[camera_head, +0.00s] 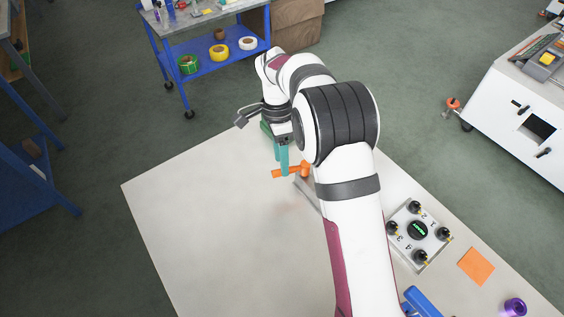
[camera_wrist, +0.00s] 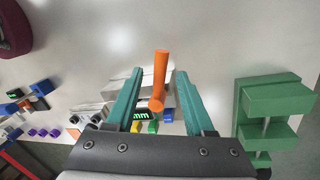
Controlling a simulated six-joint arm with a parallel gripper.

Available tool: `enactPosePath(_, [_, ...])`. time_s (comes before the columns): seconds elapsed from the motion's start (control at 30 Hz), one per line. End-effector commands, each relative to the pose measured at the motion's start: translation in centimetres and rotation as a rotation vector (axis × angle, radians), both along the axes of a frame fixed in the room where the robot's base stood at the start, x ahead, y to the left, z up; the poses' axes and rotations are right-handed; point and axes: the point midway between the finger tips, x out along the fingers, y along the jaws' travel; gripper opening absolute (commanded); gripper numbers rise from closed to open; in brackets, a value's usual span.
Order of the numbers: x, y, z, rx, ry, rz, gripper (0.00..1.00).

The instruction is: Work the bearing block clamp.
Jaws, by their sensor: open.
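The clamp's orange handle (camera_head: 290,171) stands out over a grey metal block (camera_head: 306,188), mostly hidden by my arm. In the wrist view the orange bar (camera_wrist: 160,72) lies between my two teal fingers, with a gap on each side, and the silver block (camera_wrist: 120,86) shows behind it. My gripper (camera_head: 284,172) is open, its fingers pointing down at the handle in the head view; it also shows in the wrist view (camera_wrist: 156,72). I see no clear contact between fingers and bar. How the handle joins the block is hidden.
A green vise-like block (camera_wrist: 275,97) stands close right of my fingers in the wrist view. A knob box (camera_head: 400,246), an orange square (camera_head: 476,266) and a purple ring (camera_head: 515,306) lie right of my arm. The left part of the pale table (camera_head: 210,230) is clear.

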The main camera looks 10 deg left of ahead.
Motion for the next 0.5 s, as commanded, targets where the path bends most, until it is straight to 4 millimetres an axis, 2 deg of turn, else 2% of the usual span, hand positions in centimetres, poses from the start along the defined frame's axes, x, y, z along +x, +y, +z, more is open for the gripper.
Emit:
enactPosePath(0.13, [-0.3, -0.2, -1.7, 0.000, 0.000, 0.001, 0.53])
enactPosePath(0.4, [-0.3, -0.2, -2.0, 0.001, -0.002, 0.001, 0.53])
enactPosePath(0.43, [-0.3, -0.2, -2.0, 0.001, -0.002, 0.001, 0.51])
enactPosePath(0.5, [-0.3, -0.2, -2.0, 0.001, -0.002, 0.001, 0.39])
